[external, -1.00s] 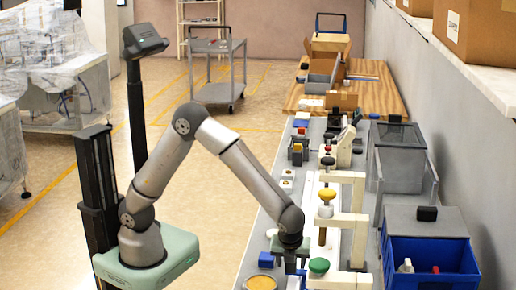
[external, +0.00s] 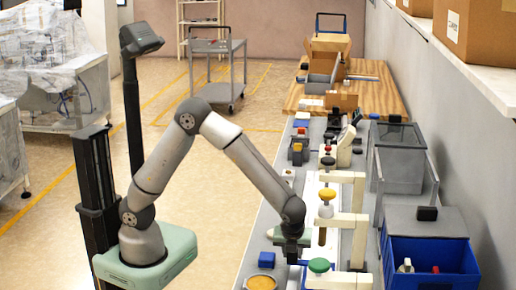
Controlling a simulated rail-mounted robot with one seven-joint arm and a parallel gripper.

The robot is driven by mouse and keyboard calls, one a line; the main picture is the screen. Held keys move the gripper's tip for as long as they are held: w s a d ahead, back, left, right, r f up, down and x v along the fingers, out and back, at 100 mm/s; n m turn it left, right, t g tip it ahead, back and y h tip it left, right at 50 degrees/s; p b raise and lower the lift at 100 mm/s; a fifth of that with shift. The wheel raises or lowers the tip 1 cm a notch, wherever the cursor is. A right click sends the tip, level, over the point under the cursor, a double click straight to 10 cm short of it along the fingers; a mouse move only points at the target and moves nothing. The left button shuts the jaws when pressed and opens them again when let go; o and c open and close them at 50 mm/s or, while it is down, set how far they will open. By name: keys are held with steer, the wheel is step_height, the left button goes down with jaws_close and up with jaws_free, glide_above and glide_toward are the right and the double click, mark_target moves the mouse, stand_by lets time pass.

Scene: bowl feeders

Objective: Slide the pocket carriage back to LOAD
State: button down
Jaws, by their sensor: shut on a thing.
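My gripper (external: 291,256) points down over the near part of the grey bench, left of the posts with coloured knobs. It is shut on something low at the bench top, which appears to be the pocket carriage. The carriage is mostly hidden by my gripper and wrist, so its exact outline and its place along its travel cannot be told. No LOAD marking can be read at this size.
A blue block (external: 267,259) and an orange-filled round dish (external: 261,283) are at the near left. A blue bin (external: 432,250) stands at the right.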

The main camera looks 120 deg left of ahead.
steer(key=shift+d, duration=0.2)
steer(key=c, duration=1)
jaws_free()
steer(key=shift+w, duration=0.1)
steer(key=shift+c, duration=0.2)
steer(key=v, duration=1.7)
steer(key=shift+r, duration=0.25)
steer(key=shift+c, duration=0.2)
